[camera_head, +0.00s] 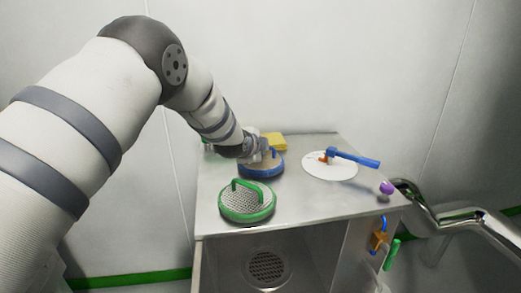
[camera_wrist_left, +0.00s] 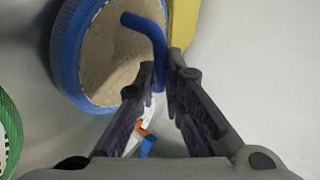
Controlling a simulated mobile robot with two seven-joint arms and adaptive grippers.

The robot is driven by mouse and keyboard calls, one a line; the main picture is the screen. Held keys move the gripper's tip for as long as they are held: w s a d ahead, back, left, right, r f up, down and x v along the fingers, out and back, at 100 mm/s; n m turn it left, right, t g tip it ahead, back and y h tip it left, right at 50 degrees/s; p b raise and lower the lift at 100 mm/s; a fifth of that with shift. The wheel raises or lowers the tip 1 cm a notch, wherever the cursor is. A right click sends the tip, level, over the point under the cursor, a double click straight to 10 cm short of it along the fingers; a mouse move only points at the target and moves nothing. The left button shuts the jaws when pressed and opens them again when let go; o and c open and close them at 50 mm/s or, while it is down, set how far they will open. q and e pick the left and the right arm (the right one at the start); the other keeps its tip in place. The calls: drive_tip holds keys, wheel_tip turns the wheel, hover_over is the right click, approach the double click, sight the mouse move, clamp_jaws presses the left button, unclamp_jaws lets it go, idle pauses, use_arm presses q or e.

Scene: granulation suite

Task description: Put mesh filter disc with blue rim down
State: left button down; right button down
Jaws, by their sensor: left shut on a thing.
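The mesh filter disc with the blue rim (camera_head: 262,168) is on or just above the steel cabinet top, towards the back; I cannot tell if it touches. In the left wrist view the disc (camera_wrist_left: 110,62) shows its blue rim and tan mesh, with a bent blue handle (camera_wrist_left: 150,32). My left gripper (camera_head: 262,156) is at the disc from behind left. In the left wrist view its fingers (camera_wrist_left: 160,85) are shut on the lower end of the blue handle. My right gripper is not in view.
A green-rimmed mesh disc (camera_head: 247,202) lies in front on the cabinet top (camera_head: 310,198). A yellow block (camera_head: 276,140) stands behind. A white disc (camera_head: 318,168) with a blue-handled tool (camera_head: 352,158) lies right, and a purple knob (camera_head: 386,187) sits at the right edge. Metal pipes (camera_head: 450,218) run beyond.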

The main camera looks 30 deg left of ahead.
use_arm(q)
drive_tip(key=shift+f, duration=0.1)
drive_tip(key=c, duration=2.1)
unclamp_jaws()
drive_tip(key=shift+f, duration=0.1)
drive_tip(key=shift+c, duration=0.2)
drive_tip(key=o, duration=0.4)
drive_tip(key=shift+o, duration=0.2)
